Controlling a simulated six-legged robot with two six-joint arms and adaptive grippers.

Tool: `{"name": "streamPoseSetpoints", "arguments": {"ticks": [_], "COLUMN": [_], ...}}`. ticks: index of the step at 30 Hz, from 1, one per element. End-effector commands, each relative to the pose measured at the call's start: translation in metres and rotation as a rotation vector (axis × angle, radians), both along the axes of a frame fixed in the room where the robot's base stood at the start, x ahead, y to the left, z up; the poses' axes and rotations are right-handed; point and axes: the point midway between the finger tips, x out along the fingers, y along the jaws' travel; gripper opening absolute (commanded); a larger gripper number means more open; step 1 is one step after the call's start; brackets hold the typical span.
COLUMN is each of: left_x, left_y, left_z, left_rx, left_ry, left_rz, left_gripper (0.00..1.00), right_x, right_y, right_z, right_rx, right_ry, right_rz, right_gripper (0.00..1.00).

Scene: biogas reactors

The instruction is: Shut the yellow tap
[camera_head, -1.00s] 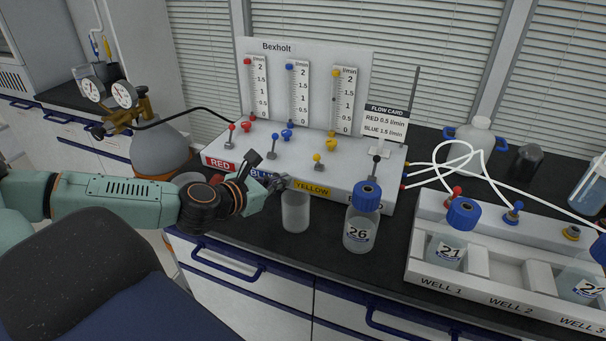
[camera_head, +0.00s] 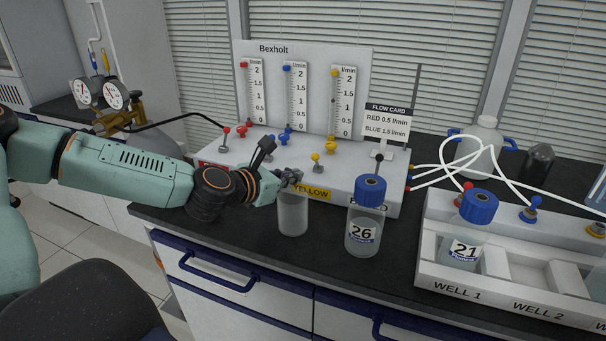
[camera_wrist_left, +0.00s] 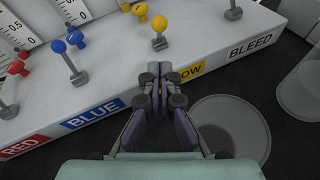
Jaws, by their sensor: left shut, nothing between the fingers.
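The yellow tap (camera_head: 317,161) is a small lever with a yellow ball on a grey stem, standing on the white panel above the YELLOW label (camera_head: 313,194). In the left wrist view the yellow tap (camera_wrist_left: 159,30) stands beyond my fingertips, apart from them. My left gripper (camera_head: 294,178) is shut and empty at the panel's front edge, just left of the YELLOW label. In the left wrist view my left gripper (camera_wrist_left: 161,75) covers part of that label. A yellow knob (camera_head: 331,143) sits below the yellow flow tube (camera_head: 344,102). My right gripper is not in view.
An empty clear beaker (camera_head: 292,215) stands below my left gripper. Bottle 26 (camera_head: 364,230) with a blue cap stands to its right. The red tap (camera_head: 225,137) and blue taps are on the panel's left. The well rack (camera_head: 432,262) fills the right.

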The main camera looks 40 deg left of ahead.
Motion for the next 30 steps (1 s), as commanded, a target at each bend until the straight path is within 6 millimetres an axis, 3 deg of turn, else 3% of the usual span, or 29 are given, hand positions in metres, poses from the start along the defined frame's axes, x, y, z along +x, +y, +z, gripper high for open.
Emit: {"name": "streamPoseSetpoints", "arguments": {"ticks": [13,30], "left_x": [0.026,0.033], "left_y": [-0.005,-0.007], "left_z": [0.012,0.017], "left_rx": [0.006,0.001], "left_ry": [-0.001,-0.002], "left_rz": [-0.002,-0.001], "left_gripper": [0.0,0.0], "right_x": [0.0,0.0], "right_y": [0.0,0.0], "right_z": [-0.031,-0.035], "right_rx": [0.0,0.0], "right_ry": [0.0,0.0], "right_rz": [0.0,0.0], "right_gripper": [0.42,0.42]}}
